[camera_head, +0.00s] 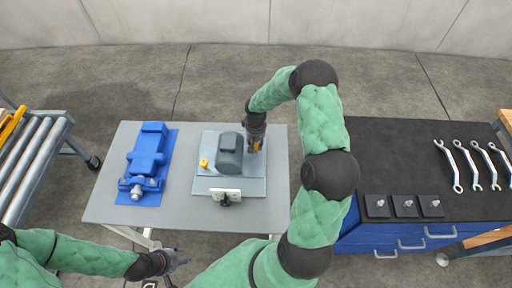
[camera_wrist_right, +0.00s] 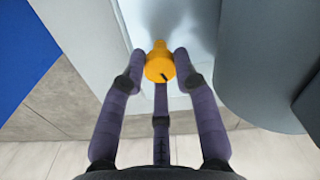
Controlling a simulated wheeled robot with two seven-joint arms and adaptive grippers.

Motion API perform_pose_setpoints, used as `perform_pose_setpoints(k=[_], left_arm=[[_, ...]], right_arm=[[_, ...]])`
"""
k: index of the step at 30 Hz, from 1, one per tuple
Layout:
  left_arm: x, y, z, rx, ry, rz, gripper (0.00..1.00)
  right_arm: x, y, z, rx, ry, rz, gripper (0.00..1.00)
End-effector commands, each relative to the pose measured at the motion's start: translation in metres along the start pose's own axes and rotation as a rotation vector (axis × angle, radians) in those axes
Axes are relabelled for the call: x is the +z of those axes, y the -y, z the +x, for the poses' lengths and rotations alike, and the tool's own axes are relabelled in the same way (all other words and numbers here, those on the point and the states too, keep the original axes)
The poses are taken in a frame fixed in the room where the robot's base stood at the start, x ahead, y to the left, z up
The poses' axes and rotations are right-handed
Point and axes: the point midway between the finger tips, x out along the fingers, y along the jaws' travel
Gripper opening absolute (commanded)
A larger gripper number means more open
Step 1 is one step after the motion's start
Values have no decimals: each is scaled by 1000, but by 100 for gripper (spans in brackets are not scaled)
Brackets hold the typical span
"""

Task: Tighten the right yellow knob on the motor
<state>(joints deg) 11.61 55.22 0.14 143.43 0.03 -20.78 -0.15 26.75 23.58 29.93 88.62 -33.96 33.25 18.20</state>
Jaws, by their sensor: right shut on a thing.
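The grey motor (camera_head: 230,152) sits on a light metal plate (camera_head: 207,184) on the grey table. A yellow knob (camera_head: 204,163) stands on the plate left of the motor. The right yellow knob (camera_head: 257,145) is right of the motor, partly hidden by my right gripper (camera_head: 253,143). In the right wrist view my right gripper (camera_wrist_right: 161,72) has its fingers closed around the right yellow knob (camera_wrist_right: 159,62), and the motor (camera_wrist_right: 265,60) is close at the right. My left gripper (camera_head: 180,257) is low in the head view, in front of the table, too small to judge.
A blue vise (camera_head: 148,158) lies on the table at left. A black-topped blue cabinet (camera_head: 400,150) with several wrenches (camera_head: 475,165) stands right. A roller conveyor (camera_head: 30,160) is at far left.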

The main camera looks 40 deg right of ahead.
Motion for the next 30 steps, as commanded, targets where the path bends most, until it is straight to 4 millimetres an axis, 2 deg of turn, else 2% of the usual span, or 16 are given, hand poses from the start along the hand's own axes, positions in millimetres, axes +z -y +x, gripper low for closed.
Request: perform_pose_setpoints(k=[3, 13, 30], left_arm=[[0, 4, 12, 0, 0, 0, 40], [-1, 10, 27, 0, 0, 0, 40], [-1, 11, 31, 0, 0, 0, 40]], right_arm=[[0, 1, 3, -1, -2, 96, 0], [0, 1, 2, -1, 1, 294, 0], [0, 1, 0, -1, 2, 369, 0]])
